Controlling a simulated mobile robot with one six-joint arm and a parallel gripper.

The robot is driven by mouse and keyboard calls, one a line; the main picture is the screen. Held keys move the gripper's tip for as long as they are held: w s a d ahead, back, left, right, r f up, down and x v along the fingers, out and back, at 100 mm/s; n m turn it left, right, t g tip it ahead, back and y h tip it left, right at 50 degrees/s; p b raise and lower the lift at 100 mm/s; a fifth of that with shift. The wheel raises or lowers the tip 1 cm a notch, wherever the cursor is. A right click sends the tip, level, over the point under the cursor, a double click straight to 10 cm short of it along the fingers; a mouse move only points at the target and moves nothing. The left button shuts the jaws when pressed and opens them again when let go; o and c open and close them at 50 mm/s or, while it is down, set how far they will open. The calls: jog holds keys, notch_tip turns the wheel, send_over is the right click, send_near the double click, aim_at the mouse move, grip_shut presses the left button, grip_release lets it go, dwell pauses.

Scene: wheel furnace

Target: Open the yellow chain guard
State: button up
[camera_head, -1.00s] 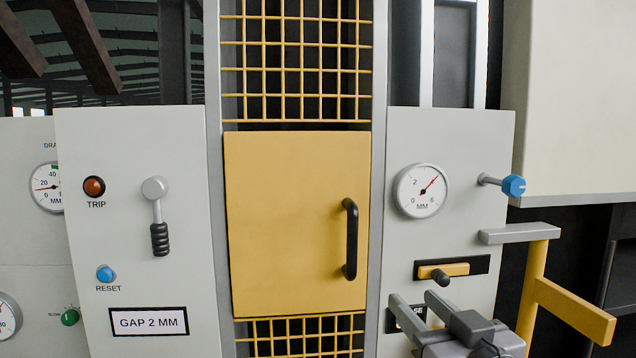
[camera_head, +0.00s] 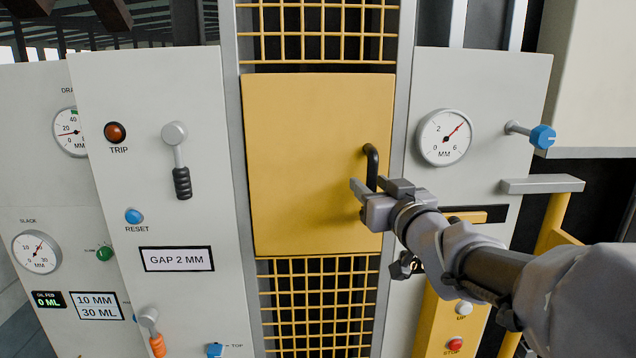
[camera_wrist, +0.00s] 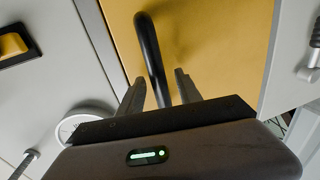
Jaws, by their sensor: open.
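The yellow chain guard (camera_head: 305,165) is a flat yellow door in the middle of the head view, and it looks shut. Its black vertical bar handle (camera_head: 372,163) is on the right side of the door. My gripper (camera_head: 370,187) is at the handle, partly covering its lower part. In the wrist view, my gripper's fingers (camera_wrist: 159,90) are open, with the black handle (camera_wrist: 151,55) showing between them and the yellow door (camera_wrist: 215,45) behind. I cannot tell whether a finger touches the handle.
Yellow mesh (camera_head: 320,30) is above and below the door. A grey panel with a lever (camera_head: 177,160) is on the left. On the right are a dial (camera_head: 444,137), a blue knob (camera_head: 542,137) and a grey ledge (camera_head: 542,184) near my arm.

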jog(key=shift+w, duration=0.25)
jog(key=shift+s, duration=0.15)
jog(key=shift+c, duration=1.2)
grip_shut()
